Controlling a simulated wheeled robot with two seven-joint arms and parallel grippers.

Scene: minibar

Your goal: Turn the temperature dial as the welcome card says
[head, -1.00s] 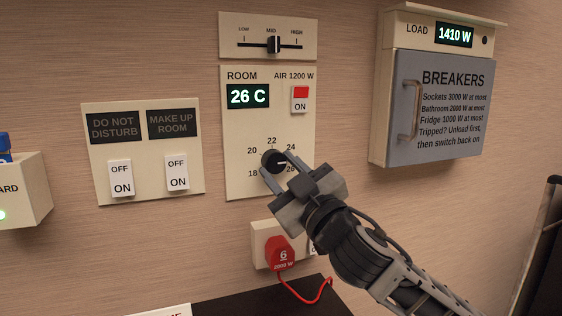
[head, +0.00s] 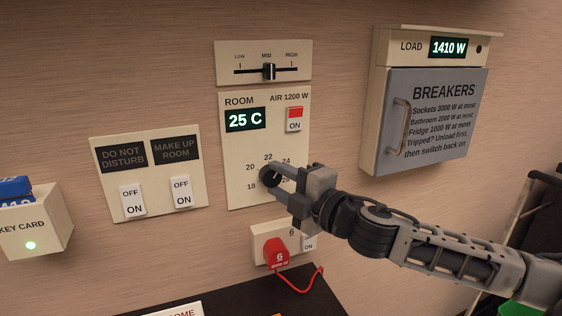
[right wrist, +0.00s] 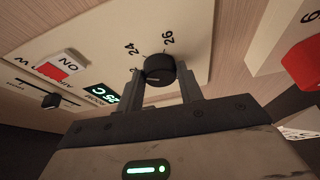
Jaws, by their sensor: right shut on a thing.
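The black temperature dial (head: 269,175) sits on the cream room panel (head: 240,197), with numbers around it; 18, 20, 22 and 24 can be read. The display (head: 245,119) above it reads 25 C. My right gripper (head: 276,180) is shut on the dial, one finger on each side. In the right wrist view the dial (right wrist: 160,70) sits between the fingertips, near the marks 24 and 26. The welcome card (head: 180,311) shows only its top edge at the bottom of the head view, so its text cannot be read. My left gripper is not in view.
A red plug (head: 276,252) with a red cord sits in the socket plate below the dial. The air switch (head: 294,119) is above right, the fan slider (head: 268,71) at the top. The breaker box (head: 425,115) is at right, the key card holder (head: 38,228) at left.

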